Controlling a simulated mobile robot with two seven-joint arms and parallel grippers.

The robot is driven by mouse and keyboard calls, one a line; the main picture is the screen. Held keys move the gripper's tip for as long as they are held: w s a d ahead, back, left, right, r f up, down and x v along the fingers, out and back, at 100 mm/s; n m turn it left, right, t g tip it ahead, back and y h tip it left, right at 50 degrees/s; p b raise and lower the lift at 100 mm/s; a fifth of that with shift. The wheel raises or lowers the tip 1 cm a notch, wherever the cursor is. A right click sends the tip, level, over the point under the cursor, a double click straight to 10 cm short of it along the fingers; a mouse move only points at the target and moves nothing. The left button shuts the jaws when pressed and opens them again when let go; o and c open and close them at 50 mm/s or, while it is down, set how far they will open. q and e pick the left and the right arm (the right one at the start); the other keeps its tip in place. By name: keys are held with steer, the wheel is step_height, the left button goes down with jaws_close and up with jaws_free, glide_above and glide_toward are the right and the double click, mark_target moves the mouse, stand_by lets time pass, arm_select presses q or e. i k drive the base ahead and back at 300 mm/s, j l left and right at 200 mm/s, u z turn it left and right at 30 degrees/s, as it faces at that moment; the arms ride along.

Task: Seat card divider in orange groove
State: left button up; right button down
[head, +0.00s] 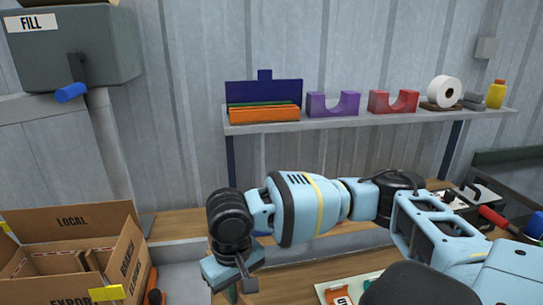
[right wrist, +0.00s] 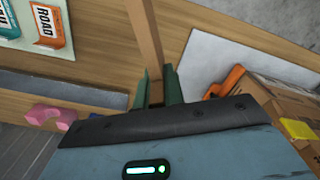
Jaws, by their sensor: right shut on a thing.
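My right gripper (head: 236,278) hangs at the lower middle of the head view, right of the open carton, with its fingertips cut off by the frame edge. In the right wrist view its green fingers (right wrist: 157,92) are shut on a thin brown strip (right wrist: 145,45). The strip looks like the card divider seen nearly edge-on, running from the fingers to the top edge. An orange piece (right wrist: 226,82) lies right of the fingers, against the carton. An orange strip (head: 264,115) fronts a rack on the shelf. I cannot make out a groove in either. My left gripper is not in view.
An open carton (head: 72,218) with inner cardboard pieces stands at lower left. The wall shelf (head: 340,119) holds purple and red cradles and a white roll. Orange and teal packets (right wrist: 48,27) lie at upper left in the wrist view. A pink piece (right wrist: 50,114) lies below them.

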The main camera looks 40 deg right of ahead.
mark_target(277, 112)
steer(key=l+u, duration=0.2)
steer(key=l, duration=0.5)
steer(key=k+l+u, duration=0.2)
steer(key=l, duration=0.5)
steer(key=i, duration=0.05)
